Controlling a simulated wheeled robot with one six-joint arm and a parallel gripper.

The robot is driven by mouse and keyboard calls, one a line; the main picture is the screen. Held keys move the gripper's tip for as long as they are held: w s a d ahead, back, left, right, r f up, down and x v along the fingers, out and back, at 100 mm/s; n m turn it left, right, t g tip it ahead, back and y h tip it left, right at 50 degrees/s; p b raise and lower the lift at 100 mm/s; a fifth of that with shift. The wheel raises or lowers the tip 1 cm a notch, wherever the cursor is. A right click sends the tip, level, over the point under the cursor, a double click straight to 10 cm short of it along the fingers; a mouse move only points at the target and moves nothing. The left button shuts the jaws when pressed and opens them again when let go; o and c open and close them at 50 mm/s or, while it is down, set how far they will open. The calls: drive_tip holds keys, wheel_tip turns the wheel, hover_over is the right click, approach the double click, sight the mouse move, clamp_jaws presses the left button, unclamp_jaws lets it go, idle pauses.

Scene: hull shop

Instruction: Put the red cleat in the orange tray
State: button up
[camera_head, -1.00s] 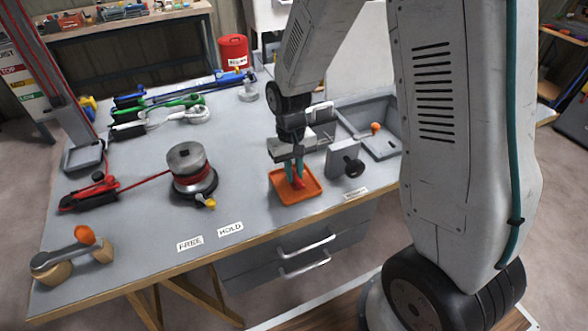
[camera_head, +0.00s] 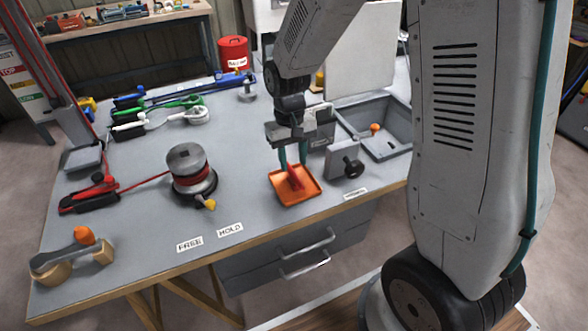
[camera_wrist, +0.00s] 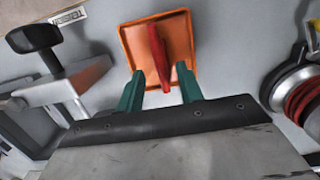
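The orange tray (camera_head: 312,195) lies flat on the grey bench near its front edge. The red cleat (camera_head: 296,178) lies in the tray in the head view. In the wrist view the cleat (camera_wrist: 159,58) runs lengthwise over the tray (camera_wrist: 181,42), its near end reaching toward the space between my fingers. My gripper (camera_head: 292,163) is above the tray's back side with its two teal fingers apart. In the wrist view my gripper (camera_wrist: 161,95) is open, with a gap between each finger and the cleat.
A winch (camera_head: 190,170) with red line stands left of the tray. A grey clamp with a black knob (camera_head: 352,167) stands close on the right. A sunken grey bin (camera_head: 385,148) holds an orange-topped item. The bench between winch and tray is clear.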

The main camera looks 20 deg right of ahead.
sight(292, 170)
wheel_tip(292, 170, up, 8)
drive_tip(key=w, duration=0.1)
drive_tip(key=s+d+r+t, duration=0.1)
drive_tip(key=s+r, duration=0.5)
drive_tip(key=s, duration=0.6)
drive_tip(key=s+d+r+t, duration=0.2)
drive_tip(key=s+r, duration=0.4)
drive_tip(key=s, duration=0.6)
drive_tip(key=shift+r, duration=0.1)
